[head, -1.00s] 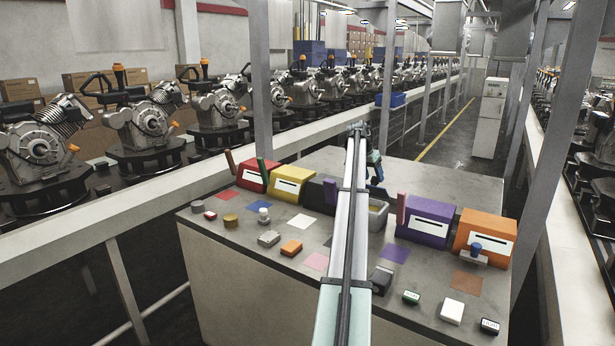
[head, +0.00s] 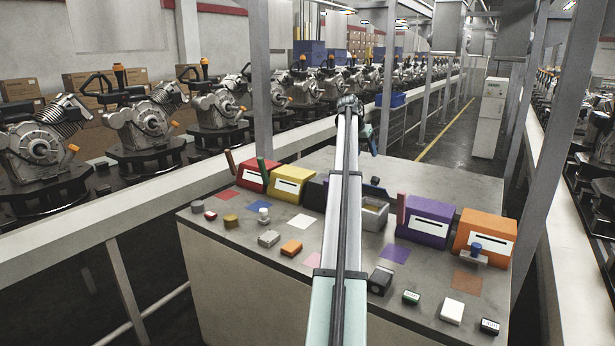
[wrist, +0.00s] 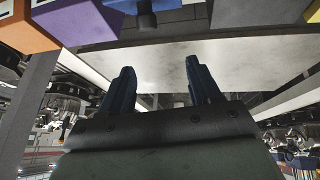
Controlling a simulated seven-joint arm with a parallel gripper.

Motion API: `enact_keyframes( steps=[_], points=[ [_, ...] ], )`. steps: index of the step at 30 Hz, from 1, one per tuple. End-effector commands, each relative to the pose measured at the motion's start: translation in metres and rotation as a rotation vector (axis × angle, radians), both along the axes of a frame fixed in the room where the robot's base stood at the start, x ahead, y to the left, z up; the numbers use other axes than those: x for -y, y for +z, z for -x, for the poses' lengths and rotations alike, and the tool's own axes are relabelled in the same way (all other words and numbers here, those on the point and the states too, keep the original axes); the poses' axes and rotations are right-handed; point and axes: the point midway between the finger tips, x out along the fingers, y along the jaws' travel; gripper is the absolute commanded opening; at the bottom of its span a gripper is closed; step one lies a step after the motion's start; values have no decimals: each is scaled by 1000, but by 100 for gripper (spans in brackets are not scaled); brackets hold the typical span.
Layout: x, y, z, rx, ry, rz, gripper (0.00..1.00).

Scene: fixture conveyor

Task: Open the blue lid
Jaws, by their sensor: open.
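A dark blue panel (head: 373,190), which looks like the blue lid, shows at the back of a small grey bin (head: 372,221) near the middle of the table. My arm covers part of this area, so I cannot tell the lid's exact angle. Pale yellowish contents show inside the bin. My gripper (head: 371,146) is behind and above the bin, apart from it, mostly hidden by my arm. In the wrist view my gripper (wrist: 160,80) has its two dark blue fingers spread, with nothing between them.
Purple (head: 425,223) and orange (head: 483,238) slotted boxes stand right of the bin; red (head: 252,176) and yellow (head: 289,184) ones stand left. Several small blocks and coloured squares lie along the table's front (head: 190,212). Upright posts flank the table. The back right tabletop is clear.

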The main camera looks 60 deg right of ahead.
Motion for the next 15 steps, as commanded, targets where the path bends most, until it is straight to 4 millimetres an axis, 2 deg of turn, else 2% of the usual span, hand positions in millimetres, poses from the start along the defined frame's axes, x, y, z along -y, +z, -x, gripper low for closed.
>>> enact_keyframes(
  steps=[2,15],
  points=[
    [-6,-7,0,0,47,32,63],
    [-45,-39,-52,2,163,68,63]
  ],
)
